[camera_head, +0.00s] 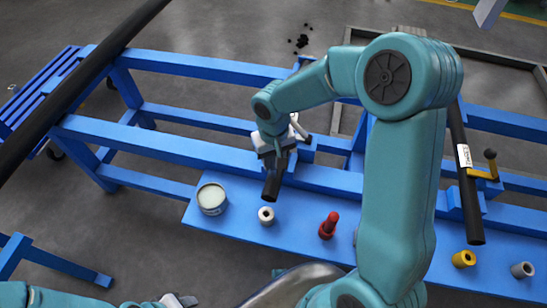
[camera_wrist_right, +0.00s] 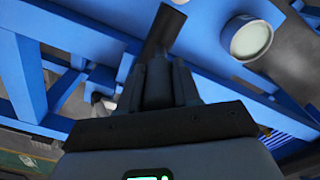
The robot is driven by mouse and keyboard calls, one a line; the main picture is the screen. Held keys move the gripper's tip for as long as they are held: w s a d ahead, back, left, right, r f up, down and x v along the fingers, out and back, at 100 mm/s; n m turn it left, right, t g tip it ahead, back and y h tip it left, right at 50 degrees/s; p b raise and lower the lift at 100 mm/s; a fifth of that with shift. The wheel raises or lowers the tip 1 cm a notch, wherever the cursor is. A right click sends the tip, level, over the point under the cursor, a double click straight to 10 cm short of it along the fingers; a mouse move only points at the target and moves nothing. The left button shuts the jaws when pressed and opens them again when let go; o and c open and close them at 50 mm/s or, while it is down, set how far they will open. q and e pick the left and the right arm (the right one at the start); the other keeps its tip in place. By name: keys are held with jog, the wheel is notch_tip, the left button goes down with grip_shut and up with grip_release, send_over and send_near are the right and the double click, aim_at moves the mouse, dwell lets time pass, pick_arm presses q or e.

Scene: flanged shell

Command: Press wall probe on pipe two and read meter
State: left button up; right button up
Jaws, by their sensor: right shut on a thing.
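A dark pipe end (camera_head: 271,188) juts out over the blue shelf just below my right gripper (camera_head: 275,152). Behind the fingers (camera_wrist_right: 164,85) in the right wrist view, the same dark pipe (camera_wrist_right: 163,35) slants upward. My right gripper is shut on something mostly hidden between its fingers. I cannot make out the wall probe, nor whether it touches the pipe. A small green-lit display (camera_wrist_right: 147,178) shows at the bottom edge of the wrist view; its reading is not legible. My left gripper (camera_head: 178,301) is low at the left; its jaws are unclear.
A white-topped jar (camera_head: 211,199), white ring (camera_head: 266,215), red piece (camera_head: 328,225), yellow ring (camera_head: 464,259) and grey ring (camera_head: 522,270) stand on the blue shelf (camera_head: 400,258). A labelled pipe (camera_head: 468,190) lies right, a long pipe (camera_head: 75,85) left.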

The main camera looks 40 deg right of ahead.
jog(key=shift+f+b, duration=0.55)
jog(key=shift+b, duration=0.05)
dwell(1.5)
jog(key=shift+r+p, duration=2.55)
jog(key=shift+r, duration=1.05)
jog(key=shift+f, duration=0.1)
